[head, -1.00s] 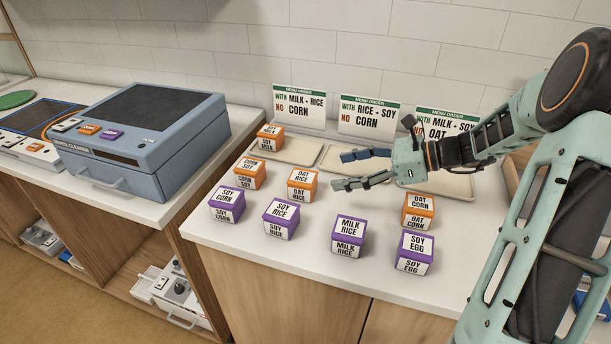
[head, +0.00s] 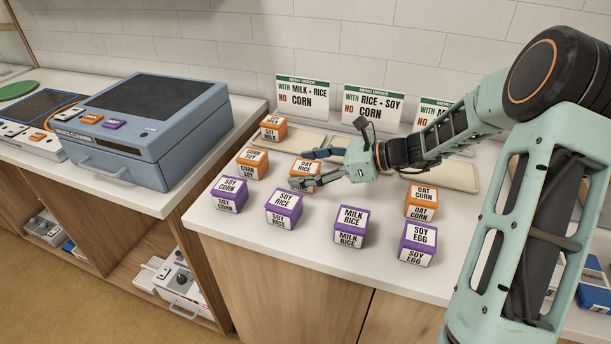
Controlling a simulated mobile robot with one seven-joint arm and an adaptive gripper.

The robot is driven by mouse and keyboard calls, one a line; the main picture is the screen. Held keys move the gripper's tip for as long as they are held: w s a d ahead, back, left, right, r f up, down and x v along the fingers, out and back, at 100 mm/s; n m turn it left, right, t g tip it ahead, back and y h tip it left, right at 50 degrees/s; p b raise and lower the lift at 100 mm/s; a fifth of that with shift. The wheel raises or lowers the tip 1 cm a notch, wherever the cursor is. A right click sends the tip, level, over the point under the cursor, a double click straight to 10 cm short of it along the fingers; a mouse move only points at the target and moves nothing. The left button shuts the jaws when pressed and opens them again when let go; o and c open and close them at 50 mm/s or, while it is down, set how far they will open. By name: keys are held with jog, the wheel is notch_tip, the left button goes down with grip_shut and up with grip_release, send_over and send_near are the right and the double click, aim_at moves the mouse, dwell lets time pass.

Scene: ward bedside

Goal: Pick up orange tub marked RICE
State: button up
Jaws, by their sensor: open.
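The orange tub marked OAT RICE (head: 303,166) stands on the white counter in the head view, left of the middle. My gripper (head: 309,170) is open and reaches in from the right. One finger shows at the tub's far side and the other across its near side, so the tub appears between them. The near finger hides most of its front label. I cannot tell whether either finger touches it. Other orange tubs are SOY MILK (head: 272,133), CORN SOY (head: 252,157) and OAT CORN (head: 421,200).
Purple tubs SOY CORN (head: 229,194), SOY RICE (head: 284,209), MILK RICE (head: 351,227) and SOY EGG (head: 417,243) stand along the front. Trays (head: 458,175) and menu cards (head: 371,106) are behind. A blue-grey cleaner box (head: 150,127) stands at left.

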jog(key=shift+c, duration=0.4)
jog(key=c, duration=1.3)
jog(key=shift+r, duration=0.15)
